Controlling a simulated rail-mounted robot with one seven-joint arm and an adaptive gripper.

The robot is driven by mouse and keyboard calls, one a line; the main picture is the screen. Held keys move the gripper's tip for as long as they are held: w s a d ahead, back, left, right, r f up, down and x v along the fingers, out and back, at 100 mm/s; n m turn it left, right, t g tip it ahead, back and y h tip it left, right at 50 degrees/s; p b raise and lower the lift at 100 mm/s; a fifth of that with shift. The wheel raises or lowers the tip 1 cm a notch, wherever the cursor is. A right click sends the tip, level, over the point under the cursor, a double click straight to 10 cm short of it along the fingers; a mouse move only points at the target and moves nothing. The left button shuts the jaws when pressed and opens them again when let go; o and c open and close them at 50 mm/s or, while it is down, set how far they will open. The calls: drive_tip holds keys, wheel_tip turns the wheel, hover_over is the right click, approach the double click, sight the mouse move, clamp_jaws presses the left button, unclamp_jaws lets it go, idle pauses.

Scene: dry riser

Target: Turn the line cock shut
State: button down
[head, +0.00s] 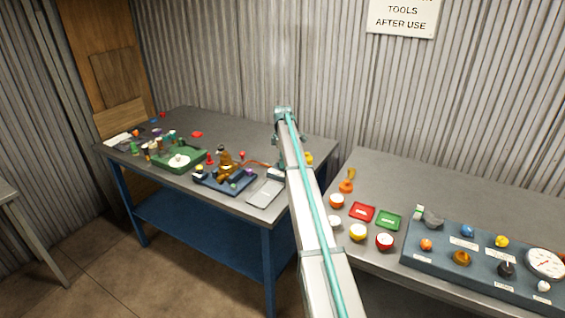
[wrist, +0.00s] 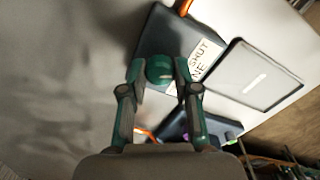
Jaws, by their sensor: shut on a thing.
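In the wrist view, a round teal-green knob (wrist: 159,70), apparently the line cock, sits on a dark box (wrist: 165,35). A white label (wrist: 202,62) beside it has partly readable words, including "SHUT". My gripper (wrist: 160,74) has one finger on each side of the knob and is shut on it. The fingertips cover the knob's sides, and I cannot tell how far it is turned. In the head view my arm hides the cock and most of my gripper (head: 279,160), over the right end of the left bench.
A grey tray (head: 265,192) lies close to the cock; it also shows in the wrist view (wrist: 255,76). Left of it are a dark blue board (head: 236,186) with brass fittings, an orange hose (head: 252,163) and a green tray (head: 186,163). The right bench holds cups and a gauge panel (head: 482,262).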

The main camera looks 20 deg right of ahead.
drive_tip(key=shift+n, duration=1.7)
drive_tip(key=c, duration=0.8)
unclamp_jaws()
drive_tip(key=shift+c, duration=0.2)
drive_tip(key=shift+r, duration=0.15)
wheel_tip(320, 180, up, 12)
